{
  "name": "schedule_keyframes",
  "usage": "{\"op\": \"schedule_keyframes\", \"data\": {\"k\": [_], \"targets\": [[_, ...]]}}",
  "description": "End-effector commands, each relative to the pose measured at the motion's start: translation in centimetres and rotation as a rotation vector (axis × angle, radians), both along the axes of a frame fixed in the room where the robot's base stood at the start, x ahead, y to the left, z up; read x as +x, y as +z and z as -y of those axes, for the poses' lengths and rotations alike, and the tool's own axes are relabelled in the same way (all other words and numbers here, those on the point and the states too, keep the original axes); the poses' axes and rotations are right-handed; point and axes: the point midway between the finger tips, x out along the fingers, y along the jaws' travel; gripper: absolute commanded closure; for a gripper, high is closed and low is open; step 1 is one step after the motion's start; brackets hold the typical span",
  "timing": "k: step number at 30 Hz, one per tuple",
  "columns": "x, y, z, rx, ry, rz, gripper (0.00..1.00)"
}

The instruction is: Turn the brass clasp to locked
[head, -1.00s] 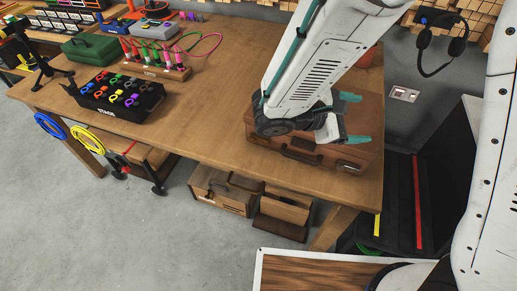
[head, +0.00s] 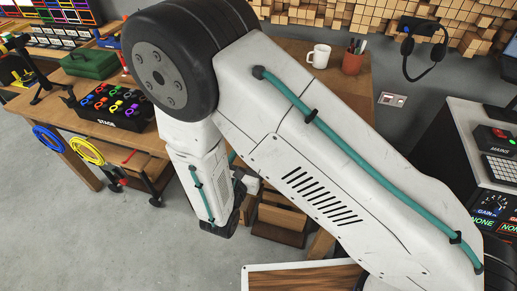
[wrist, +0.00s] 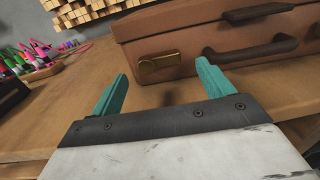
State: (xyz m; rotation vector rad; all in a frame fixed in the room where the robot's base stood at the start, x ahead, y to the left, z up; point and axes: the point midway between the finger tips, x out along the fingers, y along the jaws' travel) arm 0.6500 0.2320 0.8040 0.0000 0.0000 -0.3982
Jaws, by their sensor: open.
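The brass clasp (wrist: 160,67) is on the front face of a brown suitcase (wrist: 190,38), near its left end in the wrist view. The suitcase lies flat on the wooden table. My gripper (wrist: 160,85) has its two teal fingers apart, one to each side of the clasp as pictured, with nothing between them. The fingertips appear short of the clasp, and I see no contact. In the head view my own arm covers the suitcase, the clasp and the fingers.
The wooden table (head: 345,85) holds a white mug (head: 319,55) and a pen cup (head: 354,60). A black crate of coloured clips (head: 108,108) stands at the left. The suitcase's dark handle (wrist: 250,50) is right of the clasp.

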Motion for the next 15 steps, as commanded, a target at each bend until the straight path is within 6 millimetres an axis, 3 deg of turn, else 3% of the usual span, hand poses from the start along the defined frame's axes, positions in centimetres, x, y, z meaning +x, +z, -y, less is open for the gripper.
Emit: {"op": "schedule_keyframes", "data": {"k": [6, 15], "targets": [[2.6, 0.0, 1.1, 0.0, 0.0, -0.001, 0.2], [3.3, 0.0, 1.3, 0.0, 0.002, -0.001, 0.2]]}}
